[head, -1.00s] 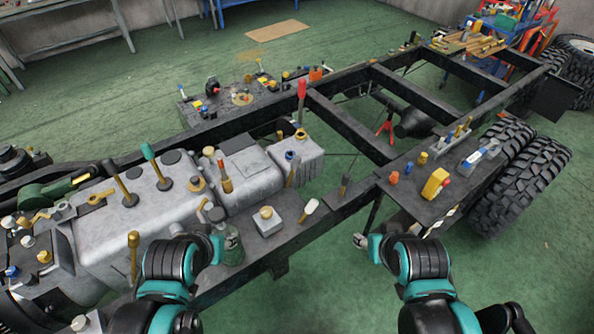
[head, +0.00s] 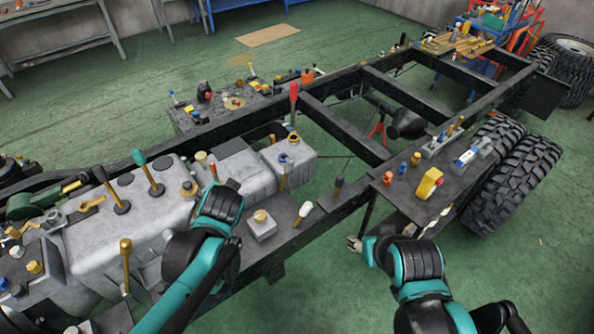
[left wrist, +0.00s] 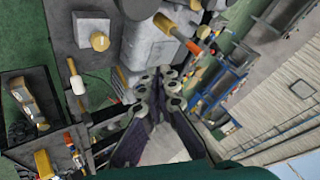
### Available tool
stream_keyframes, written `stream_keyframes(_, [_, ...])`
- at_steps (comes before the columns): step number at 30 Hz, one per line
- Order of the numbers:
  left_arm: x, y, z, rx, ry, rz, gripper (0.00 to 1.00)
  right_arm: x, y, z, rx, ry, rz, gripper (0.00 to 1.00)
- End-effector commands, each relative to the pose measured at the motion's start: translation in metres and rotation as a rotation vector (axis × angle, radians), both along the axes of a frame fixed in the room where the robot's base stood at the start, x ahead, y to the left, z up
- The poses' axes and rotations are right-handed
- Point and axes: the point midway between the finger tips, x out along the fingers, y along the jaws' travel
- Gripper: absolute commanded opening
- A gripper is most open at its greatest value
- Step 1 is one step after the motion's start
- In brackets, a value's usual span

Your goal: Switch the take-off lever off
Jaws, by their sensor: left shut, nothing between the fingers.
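I cannot tell for sure which lever is the take-off lever. Upright levers stand on the grey housings in the head view: a green-topped one (head: 147,170), a dark-topped one (head: 109,187) and a brass one (head: 125,265). A tall red-topped lever (head: 293,103) stands further back. In the left wrist view, a lever with an orange-brown handle (left wrist: 178,34) lies beyond my left gripper (left wrist: 158,88), which is shut and empty. In the head view my left arm hides that gripper. My right gripper (head: 356,243) hangs beside the frame; its fingers are too small to read.
The black chassis frame (head: 335,130) runs diagonally across the view. A side plate (head: 402,205) carries a yellow part (head: 429,183) and small knobs beside the large tyres (head: 510,170). A white-knobbed lever (head: 303,211) and a knobbed block (head: 261,224) stand near my left arm. Green floor is open at right.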

Motion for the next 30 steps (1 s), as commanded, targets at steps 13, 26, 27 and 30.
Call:
stream_keyframes(13, [0.120, -0.085, -0.050, 0.471, -0.128, -0.313, 0.00, 0.000, 0.000, -0.008, 0.000, 0.000, 0.000, 0.48])
stream_keyframes(26, [0.162, -0.196, -0.136, 0.913, -0.290, -0.575, 0.00, 0.000, 0.000, -0.015, 0.000, 0.000, 0.000, 0.48])
stream_keyframes(27, [0.162, -0.204, -0.143, 0.947, -0.304, -0.592, 0.00, 0.000, 0.000, -0.015, 0.000, 0.000, 0.000, 0.48])
stream_keyframes(30, [0.160, -0.221, -0.158, 1.014, -0.332, -0.627, 0.00, 0.000, 0.000, -0.016, 0.000, 0.000, 0.000, 0.48])
